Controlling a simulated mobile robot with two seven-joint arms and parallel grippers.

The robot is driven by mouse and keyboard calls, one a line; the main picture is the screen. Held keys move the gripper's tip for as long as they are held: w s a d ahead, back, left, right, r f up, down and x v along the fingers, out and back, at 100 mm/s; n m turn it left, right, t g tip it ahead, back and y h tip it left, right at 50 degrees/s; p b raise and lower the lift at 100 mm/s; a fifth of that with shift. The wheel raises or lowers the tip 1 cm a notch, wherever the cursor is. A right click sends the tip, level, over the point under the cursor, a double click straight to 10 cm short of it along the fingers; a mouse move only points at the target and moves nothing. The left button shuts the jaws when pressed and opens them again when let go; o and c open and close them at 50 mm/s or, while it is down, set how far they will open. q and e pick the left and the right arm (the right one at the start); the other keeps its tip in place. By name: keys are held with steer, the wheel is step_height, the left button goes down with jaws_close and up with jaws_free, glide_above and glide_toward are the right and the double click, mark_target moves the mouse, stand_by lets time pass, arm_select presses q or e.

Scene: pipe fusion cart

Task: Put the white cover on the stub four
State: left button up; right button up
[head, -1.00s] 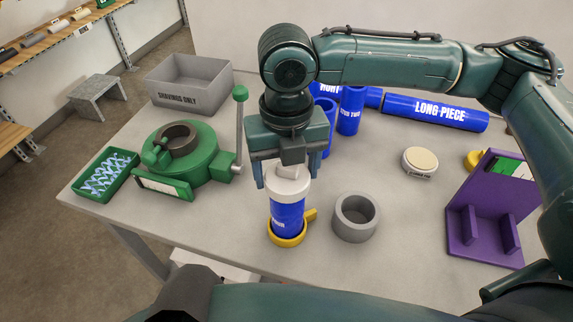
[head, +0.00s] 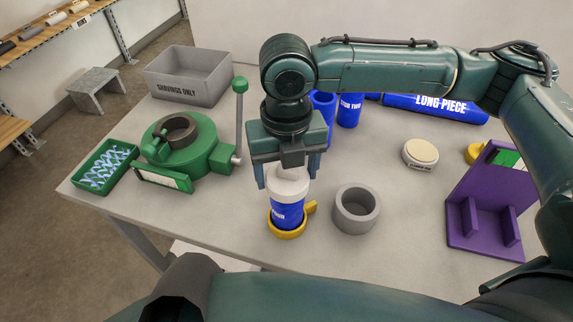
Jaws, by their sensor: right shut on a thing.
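The white cover (head: 289,184) sits at the top of the blue stub four (head: 287,215), which stands upright in a yellow ring holder (head: 289,231) with a side handle. My right gripper (head: 288,172) points down over the cover and is shut on its narrower top part. The cover's wide rim meets the top of the stub in this view; whether it is fully seated I cannot tell. The lettering on the stub is partly covered. My left gripper is not in view.
A grey ring (head: 356,210) stands close right of the stub. A purple stand (head: 485,215) and a round pad (head: 420,153) are farther right. The green clamp (head: 185,150), green tray (head: 104,167) and shavings bin (head: 188,77) are left.

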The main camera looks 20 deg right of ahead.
steer(key=shift+f, duration=0.15)
steer(key=o, duration=0.5)
steer(key=shift+f, duration=0.1)
steer(key=o, duration=0.5)
steer(key=shift+o, duration=0.2)
steer(key=shift+r, duration=0.3)
step_height(320, 180, up, 11)
steer(key=shift+r, duration=0.85)
